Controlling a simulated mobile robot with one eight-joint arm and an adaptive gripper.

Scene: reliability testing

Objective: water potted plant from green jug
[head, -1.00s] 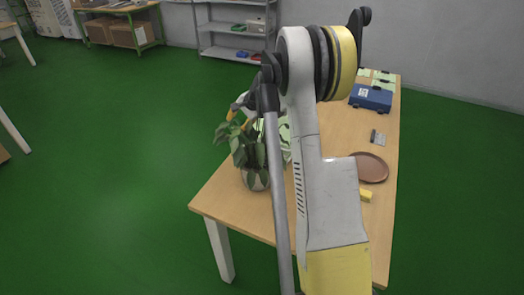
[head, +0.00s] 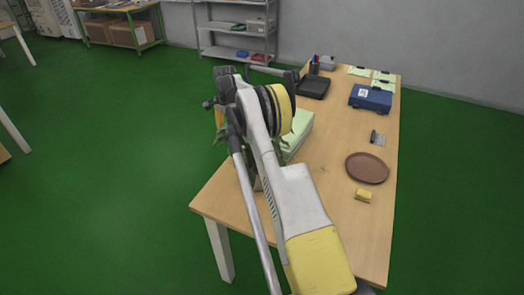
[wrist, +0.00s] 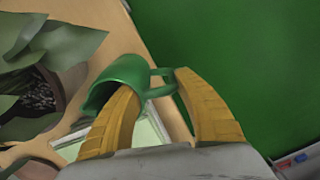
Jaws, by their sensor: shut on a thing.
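The green jug (wrist: 119,78) is in the wrist view, with its handle between the yellow fingers of my gripper (wrist: 154,84). My gripper is shut on the jug. The potted plant (wrist: 72,44) is at the left of the wrist view, with broad leaves and dark soil in its pot. The jug is beside the plant, with a small gap in the picture; I cannot tell its exact tilt or whether it holds water. In the head view my arm hides the jug and most of the plant.
The wooden table (head: 335,215) bears a pale green stack (head: 297,132) beside my arm, a brown plate (head: 367,167), a yellow block (head: 363,196), a blue case (head: 371,98) and a black tray (head: 313,87). The table's right front is largely clear.

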